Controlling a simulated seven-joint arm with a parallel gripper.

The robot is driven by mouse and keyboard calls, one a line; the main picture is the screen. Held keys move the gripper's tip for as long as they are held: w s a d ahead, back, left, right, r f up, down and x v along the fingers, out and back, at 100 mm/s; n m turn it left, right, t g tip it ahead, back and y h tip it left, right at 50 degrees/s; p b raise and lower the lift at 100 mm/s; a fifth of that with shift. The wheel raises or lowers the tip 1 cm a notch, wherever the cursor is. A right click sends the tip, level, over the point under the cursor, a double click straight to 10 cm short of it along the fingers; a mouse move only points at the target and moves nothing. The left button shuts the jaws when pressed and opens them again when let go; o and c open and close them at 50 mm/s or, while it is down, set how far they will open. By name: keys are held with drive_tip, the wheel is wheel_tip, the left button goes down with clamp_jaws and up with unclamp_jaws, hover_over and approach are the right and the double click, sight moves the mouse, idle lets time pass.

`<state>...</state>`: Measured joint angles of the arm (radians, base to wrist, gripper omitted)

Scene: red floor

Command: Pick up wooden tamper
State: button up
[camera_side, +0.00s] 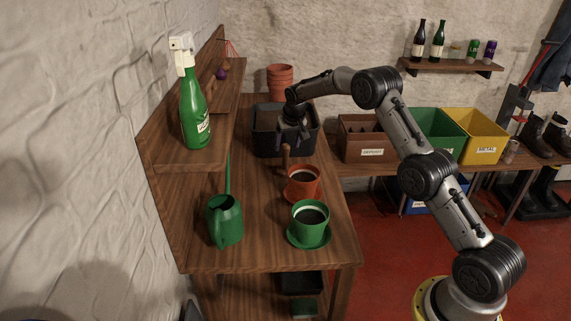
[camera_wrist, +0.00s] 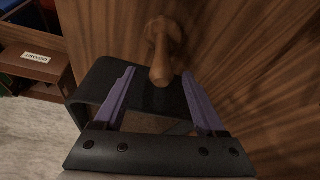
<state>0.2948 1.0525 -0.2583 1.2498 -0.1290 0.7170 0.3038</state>
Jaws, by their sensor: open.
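The wooden tamper (camera_side: 285,158) stands upright on the wooden bench, behind the terracotta pot and in front of the black bin. In the wrist view the tamper (camera_wrist: 163,45) shows at top centre, with its rounded near end between or just beyond my fingertips; I cannot tell the exact depth. My gripper (camera_wrist: 158,74) is open, with one purple finger on each side of that end and nothing held. In the side view my gripper (camera_side: 291,124) is over the black bin area, and its fingers are hard to make out against the dark bin.
The black bin (camera_side: 262,143) stands at the bench's back, with stacked terracotta pots (camera_side: 279,80) behind it. The terracotta pot (camera_side: 302,181), green pot (camera_side: 310,216) and green watering can (camera_side: 224,220) stand nearer. A spray bottle (camera_side: 194,113) stands on the left shelf.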

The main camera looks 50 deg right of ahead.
sight(285, 159)
drive_tip(key=x, duration=0.4)
drive_tip(key=shift+a, duration=0.1)
clamp_jaws()
idle(0.3)
